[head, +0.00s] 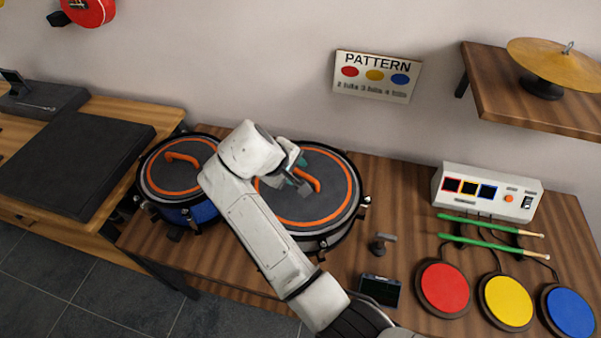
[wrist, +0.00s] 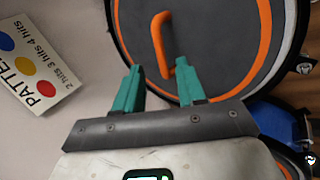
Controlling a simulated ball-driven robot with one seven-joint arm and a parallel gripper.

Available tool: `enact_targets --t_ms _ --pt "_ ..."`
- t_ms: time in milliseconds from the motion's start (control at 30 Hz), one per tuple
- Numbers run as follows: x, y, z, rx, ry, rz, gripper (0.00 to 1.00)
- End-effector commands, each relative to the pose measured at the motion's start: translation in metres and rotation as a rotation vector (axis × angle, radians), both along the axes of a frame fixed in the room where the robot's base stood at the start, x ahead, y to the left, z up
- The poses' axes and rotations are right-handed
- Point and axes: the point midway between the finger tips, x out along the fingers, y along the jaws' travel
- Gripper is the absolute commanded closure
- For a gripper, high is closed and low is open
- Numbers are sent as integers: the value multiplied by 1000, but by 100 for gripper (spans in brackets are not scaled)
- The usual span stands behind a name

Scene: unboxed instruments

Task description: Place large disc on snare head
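The large disc (head: 328,190), dark grey with an orange ring and an orange arched handle (wrist: 161,45), lies on the right, larger drum (head: 356,222). A smaller, similar disc (head: 155,177) lies on the left, blue-sided drum (head: 203,212). No label shows which drum is the snare. My gripper (head: 301,174) is over the large disc, close to its handle. In the wrist view its green fingers (wrist: 160,64) are apart, with the handle appearing between their tips. I cannot tell whether they touch it. My arm hides part of both drums.
Red (head: 444,288), yellow (head: 508,301) and blue (head: 571,311) pads, green sticks (head: 490,233) and a white control box (head: 487,193) stand at right. A shelf (head: 535,105) holds a cymbal (head: 553,66). A dark slab (head: 75,163) covers the left table. A pattern sign (head: 376,76) hangs behind.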

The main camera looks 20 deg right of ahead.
Motion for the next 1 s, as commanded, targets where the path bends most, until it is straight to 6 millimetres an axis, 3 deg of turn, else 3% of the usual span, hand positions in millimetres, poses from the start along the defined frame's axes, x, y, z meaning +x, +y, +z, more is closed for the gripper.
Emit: enact_targets --t_ms 200,333,1000 --pt "-10 19 33 1 -3 2 60" --pt "-14 25 43 1 -1 1 60" --pt "-17 26 47 1 1 -1 60"
